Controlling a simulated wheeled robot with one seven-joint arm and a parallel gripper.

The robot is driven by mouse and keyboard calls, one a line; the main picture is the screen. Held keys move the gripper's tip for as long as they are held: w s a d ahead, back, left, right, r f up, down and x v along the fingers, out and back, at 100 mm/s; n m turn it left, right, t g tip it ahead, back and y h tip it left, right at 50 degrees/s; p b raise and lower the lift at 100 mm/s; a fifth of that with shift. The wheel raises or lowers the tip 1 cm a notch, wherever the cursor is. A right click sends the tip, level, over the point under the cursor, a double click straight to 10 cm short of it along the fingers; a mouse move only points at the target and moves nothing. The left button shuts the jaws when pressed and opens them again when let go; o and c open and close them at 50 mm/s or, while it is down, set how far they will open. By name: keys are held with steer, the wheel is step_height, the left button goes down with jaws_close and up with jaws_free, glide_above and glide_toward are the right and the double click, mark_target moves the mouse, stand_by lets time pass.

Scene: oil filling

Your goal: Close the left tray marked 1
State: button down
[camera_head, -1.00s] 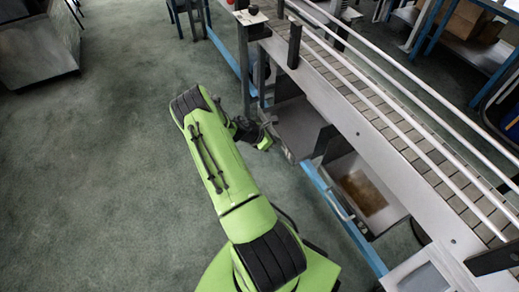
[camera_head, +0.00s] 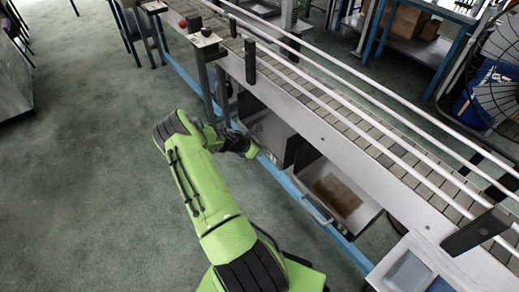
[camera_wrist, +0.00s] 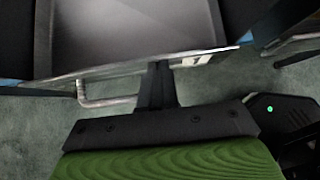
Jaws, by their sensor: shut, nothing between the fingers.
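The left tray (camera_head: 272,135) is a grey metal drawer standing out from under the conveyor, with its inside visible. In the wrist view the tray (camera_wrist: 130,28) fills the upper middle, with its front edge running across. A bent metal handle (camera_wrist: 98,103) sticks out from its front. A pale label, possibly the 1, shows on the front to the right of the handle. My gripper (camera_head: 252,151) is at the tray's front. In the wrist view its shut fingers (camera_wrist: 157,72) are at the front edge, right of the handle, with nothing held; contact is unclear.
A second open tray (camera_head: 372,213) with a brown patch inside lies to the right, its handle (camera_head: 318,208) towards the floor side. The conveyor (camera_head: 345,115) runs above both trays. The floor at left is clear.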

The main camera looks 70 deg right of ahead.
steer(key=f+p+v, duration=0.1)
steer(key=v, duration=0.5)
steer(key=w+a+f+p+v, duration=0.1)
steer(key=p+v, duration=0.1)
steer(key=v, duration=0.4)
steer(key=shift+a+r, duration=0.35)
steer(key=shift+a, duration=0.25)
steer(key=shift+w, duration=0.2)
steer(key=w+a+r+m+t+y+p, duration=0.2)
steer(key=w+a+r+m+t, duration=0.15)
steer(key=a+r, duration=0.8)
steer(key=w+a+r+m+t+y+p, duration=0.2)
steer(key=w+a+r+m+t+y, duration=0.15)
steer(key=a+r, duration=0.8)
steer(key=s+a+r+m+t+y+p, duration=0.2)
steer(key=s+a+r+m+t, duration=0.1)
steer(key=s+a+r, duration=1.1)
steer(key=s+a+m, duration=0.1)
steer(key=a, duration=0.1)
steer(key=shift+a+m+p, duration=0.35)
steer(key=shift+m+p, duration=0.05)
